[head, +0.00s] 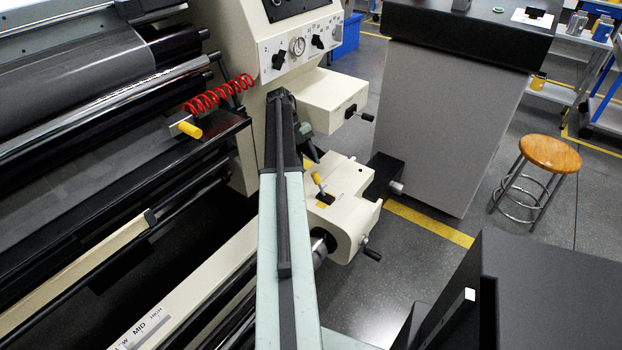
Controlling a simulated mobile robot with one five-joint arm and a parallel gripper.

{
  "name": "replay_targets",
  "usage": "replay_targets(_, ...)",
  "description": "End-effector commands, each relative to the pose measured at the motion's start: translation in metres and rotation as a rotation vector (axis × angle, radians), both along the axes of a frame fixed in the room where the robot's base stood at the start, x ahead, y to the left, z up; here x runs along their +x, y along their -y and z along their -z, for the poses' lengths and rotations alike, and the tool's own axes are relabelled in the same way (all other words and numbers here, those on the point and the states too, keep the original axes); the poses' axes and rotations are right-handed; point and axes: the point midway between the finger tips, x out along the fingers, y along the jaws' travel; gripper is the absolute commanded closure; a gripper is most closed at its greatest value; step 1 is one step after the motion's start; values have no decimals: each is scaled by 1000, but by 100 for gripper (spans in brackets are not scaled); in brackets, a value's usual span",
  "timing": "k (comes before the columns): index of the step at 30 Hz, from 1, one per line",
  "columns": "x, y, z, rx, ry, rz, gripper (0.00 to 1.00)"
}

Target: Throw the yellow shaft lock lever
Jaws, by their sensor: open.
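A short yellow lever (317,180) stands tilted in a black slot on top of the cream housing (352,215), right of my arm. I take it for the shaft lock lever; its lettering is too small to read. My arm runs up the middle of the head view and bends down at its far end. My gripper (310,154) is dark, mostly hidden behind the arm, and sits just above and beyond the lever. It is open and holds nothing that I can see. Whether it touches the lever cannot be told.
Another yellow handle (188,128) sticks out beside a red coiled hose (219,94) at the rollers on the left. A cream box with a crank (325,100) overhangs behind the lever. A control panel (300,45) is above. A stool (548,155) stands on open floor at right.

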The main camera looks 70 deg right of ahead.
Motion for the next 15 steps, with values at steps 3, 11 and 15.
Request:
replay_targets(3,-9,-3,27,0,0,-1,55)
replay_targets(11,-27,-7,60,-1,0,-2,55)
replay_targets(15,-28,-6,59,0,0,-2,55)
